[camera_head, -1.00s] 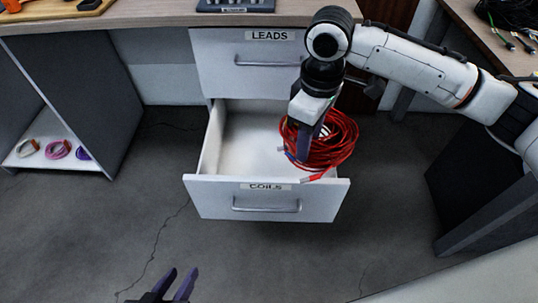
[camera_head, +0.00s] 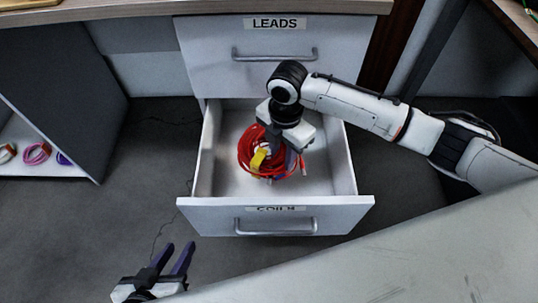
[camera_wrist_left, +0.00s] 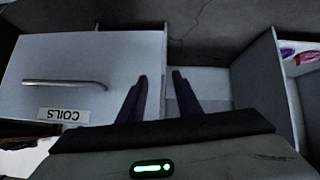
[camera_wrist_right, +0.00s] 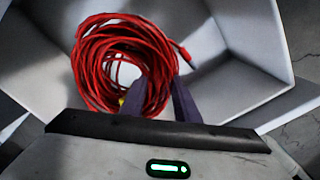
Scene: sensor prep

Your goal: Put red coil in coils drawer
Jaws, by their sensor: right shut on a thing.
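The red coil (camera_head: 250,150) is a bundle of red cable with a yellow tag, seen inside the outline of the open coils drawer (camera_head: 335,215). My right gripper (camera_head: 281,172) is shut on it from above; whether the coil touches the drawer floor I cannot tell. The coil (camera_wrist_right: 95,62) fills the upper left of the right wrist view, against the fingers (camera_wrist_right: 165,98). My left gripper (camera_head: 175,258) is open and empty, in front of and left of the drawer. In the left wrist view its fingers (camera_wrist_left: 159,95) are apart beside the drawer front (camera_wrist_left: 100,65).
The shut leads drawer (camera_head: 290,50) is above the coils drawer. A shelf (camera_head: 50,170) at the left holds several small coloured rings (camera_head: 36,153). A pale surface (camera_head: 430,250) covers the lower right. The rest of the coils drawer looks empty.

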